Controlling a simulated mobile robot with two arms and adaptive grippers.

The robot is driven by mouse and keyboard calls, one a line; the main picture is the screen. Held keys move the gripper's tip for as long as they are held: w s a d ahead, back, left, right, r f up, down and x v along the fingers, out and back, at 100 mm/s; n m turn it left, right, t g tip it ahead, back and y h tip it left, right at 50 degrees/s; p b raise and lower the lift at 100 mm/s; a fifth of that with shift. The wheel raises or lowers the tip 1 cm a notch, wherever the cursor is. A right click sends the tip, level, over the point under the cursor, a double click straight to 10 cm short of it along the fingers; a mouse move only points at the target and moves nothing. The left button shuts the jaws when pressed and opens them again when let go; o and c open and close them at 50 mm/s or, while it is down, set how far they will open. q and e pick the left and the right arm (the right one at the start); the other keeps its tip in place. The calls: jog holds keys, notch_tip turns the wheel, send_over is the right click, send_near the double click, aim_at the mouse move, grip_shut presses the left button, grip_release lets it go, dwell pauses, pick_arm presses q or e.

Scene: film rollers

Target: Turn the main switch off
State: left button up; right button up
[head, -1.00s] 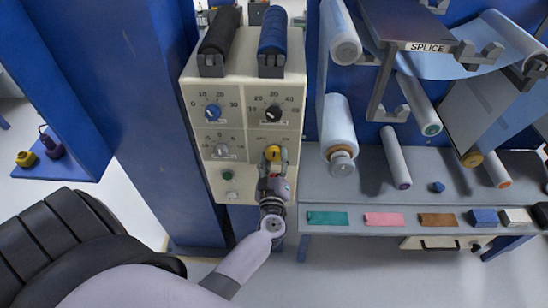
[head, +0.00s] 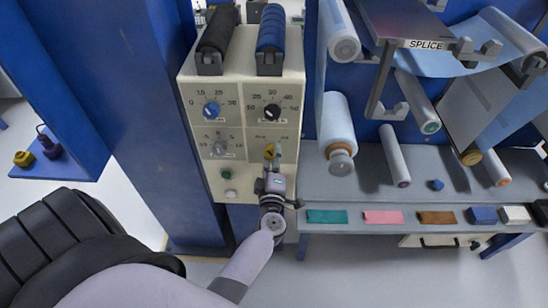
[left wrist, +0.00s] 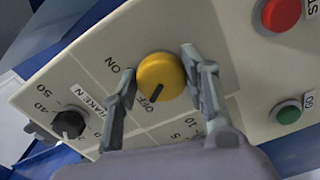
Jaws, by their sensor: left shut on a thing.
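The main switch is a yellow round knob (head: 269,151) on the lower right of the cream control panel (head: 236,88). In the left wrist view the knob (left wrist: 160,72) has a dark pointer mark beside the letters OFF, with ON printed to the left. My left gripper (head: 272,156) is at the knob, its fingers on either side of it. In the left wrist view my left gripper (left wrist: 160,68) is shut on the knob. In the head view the fingers partly cover the knob. My right gripper is not in view.
Near the knob are a blue dial (head: 211,110), a black dial (head: 272,111), a green button (head: 227,174) and a red button (left wrist: 281,13). A blue post (head: 160,110) stands left of the panel. A grey shelf (head: 350,189) with rollers is at the right.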

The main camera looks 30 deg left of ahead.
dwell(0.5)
pick_arm(q)
jog(key=o, duration=1.1)
jog(key=shift+o, duration=0.2)
jog(key=v, duration=0.7)
jog(key=shift+s, duration=0.3)
jog(key=shift+d, duration=0.1)
